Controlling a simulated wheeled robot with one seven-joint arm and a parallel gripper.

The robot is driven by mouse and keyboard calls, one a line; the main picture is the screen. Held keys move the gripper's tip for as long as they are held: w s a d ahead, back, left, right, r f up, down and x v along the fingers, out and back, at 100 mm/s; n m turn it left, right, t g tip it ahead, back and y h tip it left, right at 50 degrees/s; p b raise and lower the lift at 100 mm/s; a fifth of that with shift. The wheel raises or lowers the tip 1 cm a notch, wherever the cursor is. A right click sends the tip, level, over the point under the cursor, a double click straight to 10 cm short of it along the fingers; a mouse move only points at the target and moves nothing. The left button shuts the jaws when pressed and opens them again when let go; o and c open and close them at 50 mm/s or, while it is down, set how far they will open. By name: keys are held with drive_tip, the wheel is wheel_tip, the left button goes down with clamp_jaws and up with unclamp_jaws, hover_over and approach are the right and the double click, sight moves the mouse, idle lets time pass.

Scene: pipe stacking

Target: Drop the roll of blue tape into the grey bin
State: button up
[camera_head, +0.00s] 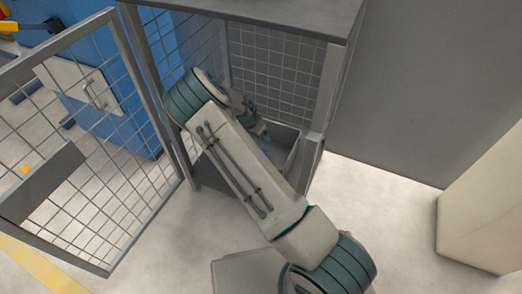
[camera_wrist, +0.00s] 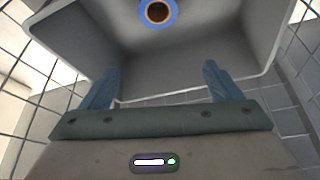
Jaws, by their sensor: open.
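The roll of blue tape (camera_wrist: 173,13) shows at the top of the wrist view, a blue ring with a dark and brown centre. It is inside the grey bin (camera_wrist: 60,62), apart from my fingers. The bin also shows in the head view (camera_head: 286,140), partly hidden by my arm, inside a mesh cage. My gripper (camera_wrist: 160,75) is open and empty, its two blue fingers spread over the near side of the bin. In the head view my gripper (camera_head: 262,130) is small and mostly hidden behind my arm.
The mesh cage (camera_head: 327,85) encloses the bin, with a solid top (camera_head: 270,12) above. Its mesh door (camera_head: 75,150) stands open at the left. A grey wall (camera_head: 420,80) and a pale block (camera_head: 485,205) are at the right. Floor (camera_head: 370,205) between them is clear.

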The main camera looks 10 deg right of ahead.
drive_tip(key=p+v, duration=0.2)
drive_tip(key=v, duration=0.7)
drive_tip(key=shift+r+p, duration=0.25)
drive_tip(key=shift+p, duration=0.15)
drive_tip(key=shift+s, duration=0.15)
